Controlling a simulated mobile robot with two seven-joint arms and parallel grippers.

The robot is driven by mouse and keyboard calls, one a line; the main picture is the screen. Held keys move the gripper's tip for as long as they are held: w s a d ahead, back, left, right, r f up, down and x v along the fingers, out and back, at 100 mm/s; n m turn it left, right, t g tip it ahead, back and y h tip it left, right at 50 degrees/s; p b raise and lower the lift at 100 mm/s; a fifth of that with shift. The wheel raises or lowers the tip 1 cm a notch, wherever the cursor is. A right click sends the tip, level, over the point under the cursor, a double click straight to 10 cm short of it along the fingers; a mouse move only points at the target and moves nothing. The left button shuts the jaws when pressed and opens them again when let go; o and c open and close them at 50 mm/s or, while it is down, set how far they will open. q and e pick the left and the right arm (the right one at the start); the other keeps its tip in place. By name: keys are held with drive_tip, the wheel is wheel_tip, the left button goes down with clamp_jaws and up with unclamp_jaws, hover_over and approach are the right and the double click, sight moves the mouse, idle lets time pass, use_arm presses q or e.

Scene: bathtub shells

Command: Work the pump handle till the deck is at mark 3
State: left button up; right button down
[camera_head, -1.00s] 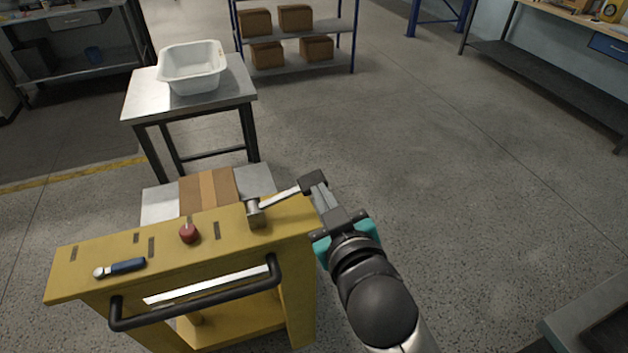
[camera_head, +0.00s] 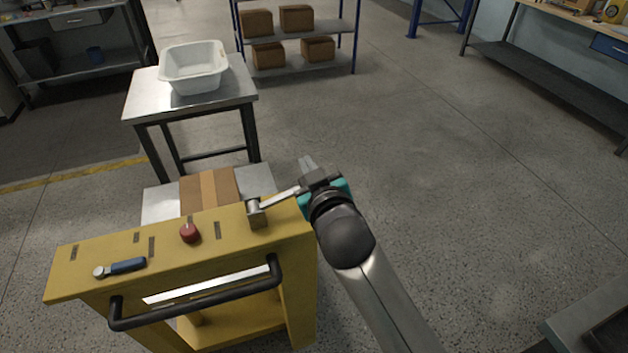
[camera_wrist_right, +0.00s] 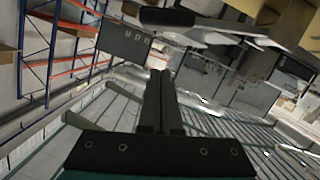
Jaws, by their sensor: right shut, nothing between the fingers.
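The pump handle (camera_head: 280,198) is a grey lever on a pivot at the right end of the yellow cart top (camera_head: 110,252). My right gripper (camera_head: 306,164) is shut and empty at the handle's outer end, covering it in the head view. In the right wrist view, the handle's black grip (camera_wrist_right: 167,17) shows beyond my shut fingers (camera_wrist_right: 160,88), apart from them in the picture; I cannot tell whether they touch. The grey deck (camera_head: 160,206) behind the yellow top carries a cardboard box (camera_head: 210,190). I cannot read any mark numbers. My left gripper is not in view.
A steel table (camera_head: 140,100) with a white tub (camera_head: 193,68) stands behind. The floor to the right is clear.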

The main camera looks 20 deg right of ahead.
drive_tip(key=f, duration=0.2)
drive_tip(key=d+f, duration=0.1)
drive_tip(key=f, duration=0.1)
drive_tip(key=shift+s+b, duration=0.15)
drive_tip(key=shift+b, duration=0.2)
drive_tip(key=shift+d, duration=0.1)
